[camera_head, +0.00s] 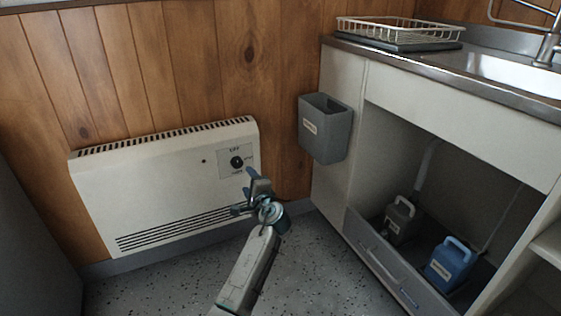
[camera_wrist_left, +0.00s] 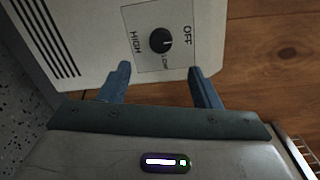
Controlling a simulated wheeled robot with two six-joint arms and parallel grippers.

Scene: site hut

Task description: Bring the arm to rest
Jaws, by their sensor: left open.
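My left gripper (camera_head: 243,191) is in front of the right end of the white wall heater (camera_head: 150,190). Its two blue fingers are apart with nothing between them, as the left wrist view (camera_wrist_left: 160,70) also shows. The heater's round black knob (camera_head: 237,162) sits on a square panel marked OFF, HIGH and LOW. In the left wrist view the knob (camera_wrist_left: 161,40) lies just beyond the fingertips, clear of them. I cannot tell surely which mark the knob points at. My right gripper is in neither view.
A grey bin (camera_head: 323,128) hangs on the side of the sink cabinet (camera_head: 343,75) at right. A grey jug (camera_head: 398,220) and a blue jug (camera_head: 452,262) stand in its low pull-out. A white wire rack (camera_head: 400,28) is on the counter. Speckled floor (camera_head: 325,270) is clear between heater and cabinet.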

